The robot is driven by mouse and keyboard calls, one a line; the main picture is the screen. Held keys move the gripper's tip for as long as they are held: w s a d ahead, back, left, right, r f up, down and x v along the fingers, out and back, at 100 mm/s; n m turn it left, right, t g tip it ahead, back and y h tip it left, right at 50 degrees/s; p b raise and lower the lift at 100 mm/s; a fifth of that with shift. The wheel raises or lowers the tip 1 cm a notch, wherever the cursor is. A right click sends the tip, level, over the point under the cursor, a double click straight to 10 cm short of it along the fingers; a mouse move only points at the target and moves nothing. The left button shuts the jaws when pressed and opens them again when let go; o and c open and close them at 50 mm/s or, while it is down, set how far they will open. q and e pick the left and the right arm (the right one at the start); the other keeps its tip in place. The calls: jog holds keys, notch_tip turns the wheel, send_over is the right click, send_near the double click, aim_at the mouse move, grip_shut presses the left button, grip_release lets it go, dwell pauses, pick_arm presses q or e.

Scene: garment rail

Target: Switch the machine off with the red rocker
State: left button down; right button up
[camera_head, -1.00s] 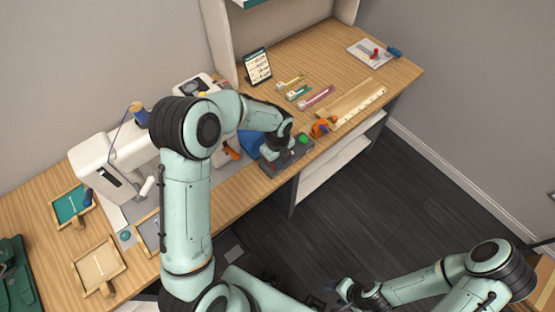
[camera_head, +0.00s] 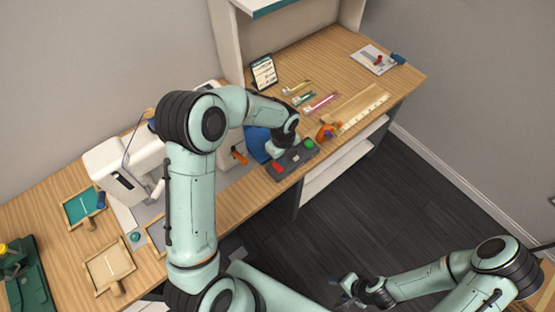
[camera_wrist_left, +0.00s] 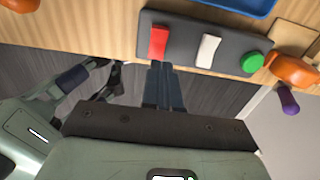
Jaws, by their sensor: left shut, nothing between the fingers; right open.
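A dark grey control box (camera_head: 300,163) sits at the table's front edge. It carries a red rocker (camera_head: 278,168), a white switch (camera_head: 296,158) and a green button (camera_head: 309,144). In the left wrist view the red rocker (camera_wrist_left: 158,42) is at the left end of the box. My left gripper (camera_wrist_left: 162,66) is shut and empty, its fingertips just below the rocker's near edge; I cannot tell whether they touch. The head view hides these fingertips behind the wrist. A white sewing machine (camera_head: 118,167) stands further left, partly hidden by my left arm. My right gripper (camera_head: 346,284) is open, over the floor.
An orange tool (camera_head: 327,131) lies right of the box and a blue tray (camera_head: 257,143) behind it. Small wooden trays (camera_head: 108,264) stand at the left. A label stand (camera_head: 263,72) and a ruler (camera_head: 362,113) are further back. The floor in front is clear.

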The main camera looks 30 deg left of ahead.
pick_arm(q)
notch_tip(320, 180, up, 11)
jog(key=d, duration=0.1)
jog(key=shift+s+d, duration=0.15)
jog(key=shift+s, duration=0.1)
pick_arm(e)
jog(key=shift+w+a+r, duration=0.3)
jog(key=shift+w+r, duration=0.2)
jog(key=shift+r, duration=0.1)
pick_arm(q)
jog(key=shift+f, duration=0.1)
